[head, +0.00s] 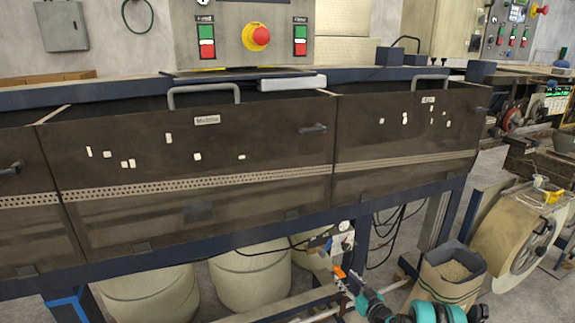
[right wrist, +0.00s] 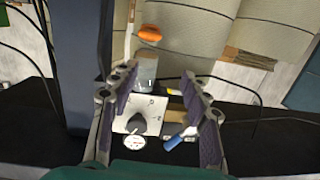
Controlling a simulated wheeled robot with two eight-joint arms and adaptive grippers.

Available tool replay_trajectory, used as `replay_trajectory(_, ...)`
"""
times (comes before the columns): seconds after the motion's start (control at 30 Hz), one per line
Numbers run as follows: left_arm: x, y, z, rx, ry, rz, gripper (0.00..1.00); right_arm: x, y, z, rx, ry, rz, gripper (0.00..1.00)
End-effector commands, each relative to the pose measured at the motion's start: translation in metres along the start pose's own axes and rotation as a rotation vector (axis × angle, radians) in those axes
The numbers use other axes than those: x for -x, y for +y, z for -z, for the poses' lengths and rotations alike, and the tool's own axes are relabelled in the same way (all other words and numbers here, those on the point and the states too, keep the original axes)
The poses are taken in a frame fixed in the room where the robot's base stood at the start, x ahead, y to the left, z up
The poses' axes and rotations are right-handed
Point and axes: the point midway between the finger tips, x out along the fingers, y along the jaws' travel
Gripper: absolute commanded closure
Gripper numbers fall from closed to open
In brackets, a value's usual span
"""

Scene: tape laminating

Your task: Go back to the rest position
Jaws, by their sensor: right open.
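My right gripper (head: 348,277) is low at the bottom centre of the head view, in front of the lower part of the machine. In the right wrist view its two fingers (right wrist: 155,80) stand wide apart with nothing held between them. Behind and between them is a white plate with a dark rotary knob (right wrist: 140,115) and a small round gauge (right wrist: 134,142). I cannot tell whether the fingers touch anything there. My left gripper is not in view.
The long brown machine front (head: 200,170) with handles spans the head view. A bin of granules (head: 452,275) and a large reel (head: 515,240) stand at the right. Pale drums (head: 250,275) sit under the machine. An orange part (right wrist: 150,33) shows beyond the fingers.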

Motion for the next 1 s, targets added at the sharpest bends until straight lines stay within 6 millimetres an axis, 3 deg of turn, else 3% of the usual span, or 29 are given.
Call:
replay_trajectory(0.03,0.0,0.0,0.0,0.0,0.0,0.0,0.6,-0.001,-0.011,0.022,-0.009,-0.033,0.017,0.53)
replay_trajectory(0.1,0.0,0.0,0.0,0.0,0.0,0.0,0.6,0.0,-0.026,0.047,-0.025,-0.089,0.035,0.53)
replay_trajectory(0.27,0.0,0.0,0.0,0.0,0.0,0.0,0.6,0.016,-0.063,0.097,-0.062,-0.216,0.058,0.53)
replay_trajectory(0.5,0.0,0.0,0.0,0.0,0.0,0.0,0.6,0.072,-0.122,0.149,-0.111,-0.41,0.046,0.53)
replay_trajectory(0.73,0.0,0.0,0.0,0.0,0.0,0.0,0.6,0.153,-0.173,0.172,-0.146,-0.582,-0.023,0.53)
replay_trajectory(1.0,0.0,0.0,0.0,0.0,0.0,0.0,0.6,0.267,-0.213,0.163,-0.168,-0.748,-0.17,0.53)
